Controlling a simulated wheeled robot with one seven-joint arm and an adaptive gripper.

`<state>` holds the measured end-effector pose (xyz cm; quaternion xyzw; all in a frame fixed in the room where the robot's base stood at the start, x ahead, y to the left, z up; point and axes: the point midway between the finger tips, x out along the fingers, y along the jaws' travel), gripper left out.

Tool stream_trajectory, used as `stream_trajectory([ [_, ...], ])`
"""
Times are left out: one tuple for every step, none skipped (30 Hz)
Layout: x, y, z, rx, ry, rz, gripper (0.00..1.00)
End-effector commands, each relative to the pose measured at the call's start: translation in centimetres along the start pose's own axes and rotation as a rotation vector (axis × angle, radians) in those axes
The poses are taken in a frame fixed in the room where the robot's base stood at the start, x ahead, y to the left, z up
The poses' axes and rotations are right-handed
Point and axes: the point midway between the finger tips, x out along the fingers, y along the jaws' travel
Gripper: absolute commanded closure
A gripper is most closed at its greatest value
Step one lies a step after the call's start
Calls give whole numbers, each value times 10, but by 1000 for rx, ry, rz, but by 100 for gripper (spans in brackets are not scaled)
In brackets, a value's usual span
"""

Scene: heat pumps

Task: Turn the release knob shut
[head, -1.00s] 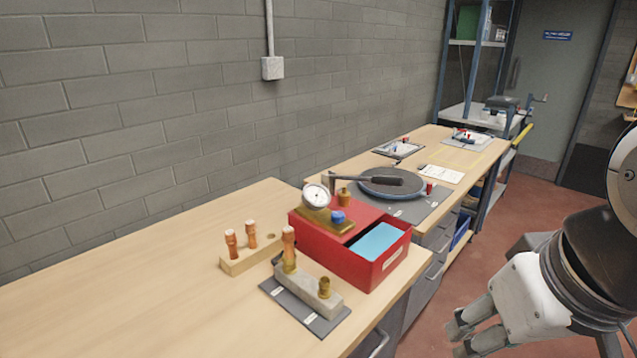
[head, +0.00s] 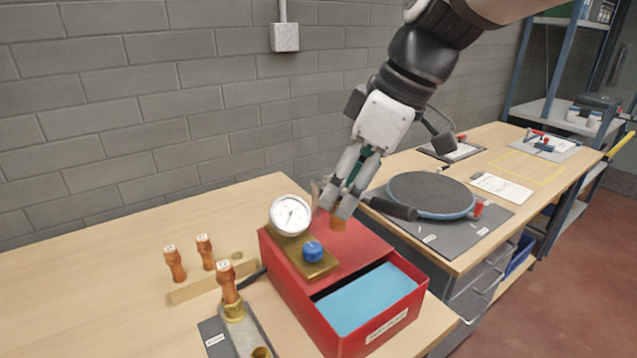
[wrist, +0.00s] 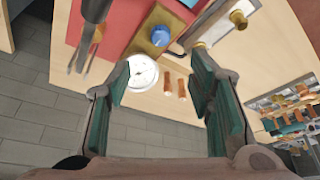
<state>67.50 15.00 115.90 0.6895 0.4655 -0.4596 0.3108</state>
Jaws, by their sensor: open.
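The release knob, a blue knob (head: 313,251), sits on a brass block (head: 318,268) on top of the red box (head: 345,245). A round white gauge (head: 290,215) stands on the same block, just behind the knob. My gripper (head: 338,207) is above the box, behind and to the right of the knob, and apart from it. In the wrist view my gripper (wrist: 165,80) has its fingers spread wide. The blue knob (wrist: 160,36) shows beyond the fingertips, and the gauge (wrist: 142,74) shows between them. Nothing is held.
The red box has an open compartment with a blue inside (head: 368,298) at the front. A wooden rack (head: 212,281) with orange-handled tools stands left. A dark round plate (head: 430,193) lies on the right bench. The left bench top is mostly clear.

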Motion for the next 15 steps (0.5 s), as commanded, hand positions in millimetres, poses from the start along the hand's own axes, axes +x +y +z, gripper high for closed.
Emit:
stream_trajectory([
  [9,-1,1,1,-2,-3,52],
  [14,-1,1,2,-2,-4,52],
  [22,-1,1,2,-2,-3,52],
  [28,-1,1,2,-3,-5,52],
  [35,-1,1,2,-3,-5,52],
  [42,-1,1,2,-3,-5,52],
  [48,-1,1,3,-3,-4,52],
  [54,-1,2,3,-4,-5,52],
  [62,-1,1,3,-3,-4,52],
  [68,-1,2,3,-4,-4,52],
  [74,-1,2,3,-4,-4,52],
  [81,-1,2,2,-4,-3,52],
  [86,-1,2,3,-4,-3,52],
  [92,-1,2,3,-4,-3,52],
  [97,-1,2,4,-4,-3,52],
])
